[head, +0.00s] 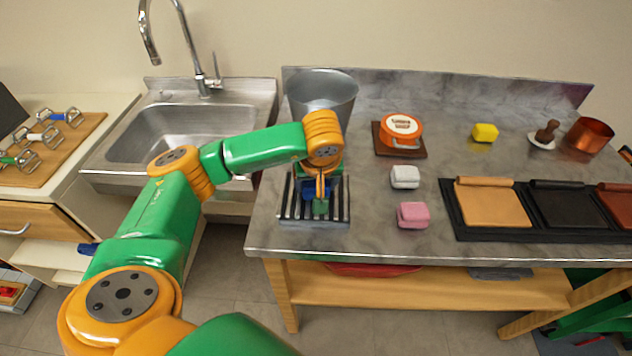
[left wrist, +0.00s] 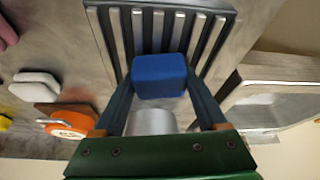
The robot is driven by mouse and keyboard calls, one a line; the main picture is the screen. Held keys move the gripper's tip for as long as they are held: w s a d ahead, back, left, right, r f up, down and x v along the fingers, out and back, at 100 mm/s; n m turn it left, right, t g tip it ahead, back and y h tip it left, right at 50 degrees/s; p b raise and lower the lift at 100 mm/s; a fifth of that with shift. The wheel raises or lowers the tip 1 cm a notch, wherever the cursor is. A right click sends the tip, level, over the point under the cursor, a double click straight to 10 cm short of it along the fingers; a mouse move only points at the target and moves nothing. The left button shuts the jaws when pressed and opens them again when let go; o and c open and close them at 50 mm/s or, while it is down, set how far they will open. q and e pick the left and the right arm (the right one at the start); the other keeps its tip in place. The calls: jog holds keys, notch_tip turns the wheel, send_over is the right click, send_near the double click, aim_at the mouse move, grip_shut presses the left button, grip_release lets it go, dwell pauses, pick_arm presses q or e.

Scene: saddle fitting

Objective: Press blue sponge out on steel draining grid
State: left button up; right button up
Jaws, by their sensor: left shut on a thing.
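My left gripper (head: 320,196) is over the steel draining grid (head: 288,212) near the left front of the worktop. It is shut on the blue sponge (head: 309,188), which is partly hidden behind the fingers in the head view. In the left wrist view, the blue sponge (left wrist: 158,76) sits between the two fingertips (left wrist: 160,82), with the bars of the draining grid (left wrist: 137,32) behind it. I cannot tell whether the sponge touches the bars. My right gripper is not in view.
A metal bucket (head: 321,90) stands behind the grid, and a sink (head: 185,130) is to the left. An orange round tin (head: 401,130) and a dark tray (head: 466,233) are also there.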

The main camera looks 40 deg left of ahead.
aim_at(316, 182)
pick_arm(q)
notch_tip(316, 182, up, 7)
jog(key=p, duration=0.5)
jog(key=shift+f, duration=0.1)
